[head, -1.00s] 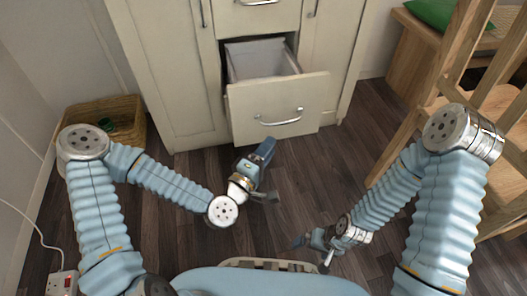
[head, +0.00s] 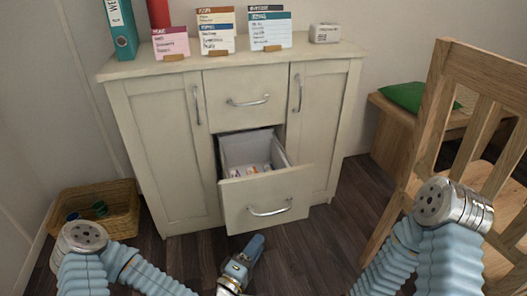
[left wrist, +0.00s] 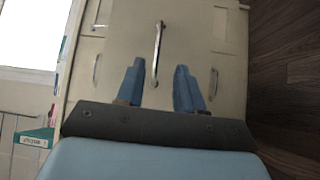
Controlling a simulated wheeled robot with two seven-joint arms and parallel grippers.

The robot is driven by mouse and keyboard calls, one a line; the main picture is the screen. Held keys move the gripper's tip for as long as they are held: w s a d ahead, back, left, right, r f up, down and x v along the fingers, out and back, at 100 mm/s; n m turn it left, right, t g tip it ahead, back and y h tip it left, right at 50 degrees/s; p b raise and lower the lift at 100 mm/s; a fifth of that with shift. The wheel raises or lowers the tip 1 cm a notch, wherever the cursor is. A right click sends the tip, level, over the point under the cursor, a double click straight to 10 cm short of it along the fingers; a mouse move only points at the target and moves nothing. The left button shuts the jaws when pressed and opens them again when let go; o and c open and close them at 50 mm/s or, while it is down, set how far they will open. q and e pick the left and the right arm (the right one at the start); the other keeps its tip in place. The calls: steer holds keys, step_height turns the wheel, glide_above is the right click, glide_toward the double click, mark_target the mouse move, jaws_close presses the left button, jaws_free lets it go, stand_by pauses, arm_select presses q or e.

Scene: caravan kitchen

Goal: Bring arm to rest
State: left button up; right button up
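My left gripper (head: 256,246) is low in the head view, in front of the open lower drawer (head: 265,204) and apart from its front. In the left wrist view its two blue fingers (left wrist: 158,88) are spread with nothing held between them. A metal handle (left wrist: 158,45) on a pale cabinet front shows beyond and between the fingertips; I see no contact. My left arm (head: 140,270) is bent, with part cut off by the bottom edge. My right arm (head: 450,225) is bent at the lower right; its gripper is out of the picture.
The cream cabinet (head: 165,140) stands ahead, its lower drawer pulled out with small items inside. A wooden chair (head: 455,95) is close to my right arm. A wicker basket (head: 110,215) sits at the left. Dark floor (head: 335,235) is free between cabinet and chair.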

arm_select(q)
steer(key=s+f+m+g+p, duration=0.5)
steer(key=s+f+m+g, duration=0.3)
steer(key=f+g, duration=0.2)
steer(key=s+a+f+m+g+y+p, duration=0.2)
steer(key=s+a+f+g+y, duration=0.1)
steer(key=s+a+g+y, duration=0.1)
steer(key=s+a+g, duration=0.1)
steer(key=s+a, duration=0.1)
steer(key=a, duration=0.1)
steer(key=shift+s+a+g, duration=0.35)
steer(key=shift+s+g, duration=0.05)
